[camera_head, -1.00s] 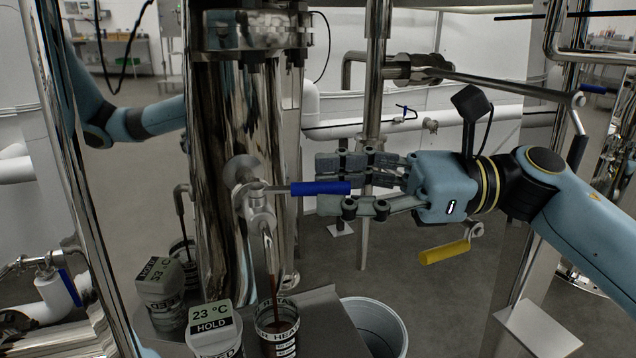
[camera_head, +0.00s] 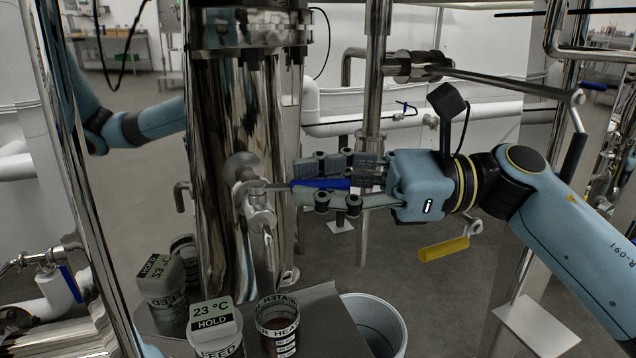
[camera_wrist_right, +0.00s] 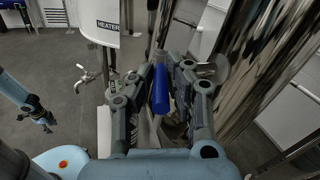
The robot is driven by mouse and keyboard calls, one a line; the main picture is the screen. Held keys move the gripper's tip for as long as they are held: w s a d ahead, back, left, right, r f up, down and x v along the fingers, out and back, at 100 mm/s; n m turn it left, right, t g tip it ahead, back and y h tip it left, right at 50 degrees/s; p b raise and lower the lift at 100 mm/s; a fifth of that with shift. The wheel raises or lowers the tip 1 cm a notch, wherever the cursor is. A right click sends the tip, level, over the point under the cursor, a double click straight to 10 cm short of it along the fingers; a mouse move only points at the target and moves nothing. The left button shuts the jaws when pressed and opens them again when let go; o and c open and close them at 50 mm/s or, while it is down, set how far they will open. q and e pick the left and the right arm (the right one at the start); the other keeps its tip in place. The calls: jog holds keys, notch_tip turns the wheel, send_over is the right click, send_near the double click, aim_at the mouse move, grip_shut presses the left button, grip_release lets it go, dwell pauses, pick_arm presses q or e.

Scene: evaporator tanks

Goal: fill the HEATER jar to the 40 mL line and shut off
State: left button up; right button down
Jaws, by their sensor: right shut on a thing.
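The HEATER jar (camera_head: 278,340), clear with a white printed band, stands on a metal shelf below the tank's spout (camera_head: 265,225). Dark red-brown liquid shows inside it; I cannot read its level against the 40 mL line. No stream shows below the spout. The valve's blue lever handle (camera_head: 320,184) points right from the spout. My right gripper (camera_head: 318,183) is shut on this handle, which also shows between the fingers in the right wrist view (camera_wrist_right: 160,92). My left arm is at the left in the head view, its gripper hidden there; a small gripper (camera_wrist_right: 42,116) shows in the right wrist view.
A FEED jar (camera_head: 215,342) with a lid reading 23 °C HOLD stands left of the HEATER jar, with another lidded jar (camera_head: 163,300) behind it. A white bucket (camera_head: 378,325) is right of the shelf. A yellow-handled valve (camera_head: 443,249) hangs below my right arm.

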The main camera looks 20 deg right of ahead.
jog(key=shift+s+m+t+h, duration=0.2)
jog(key=shift+m+t+h, duration=0.15)
jog(key=shift+t, duration=0.35)
jog(key=c, duration=1.3)
grip_release()
jog(key=v, duration=1.2)
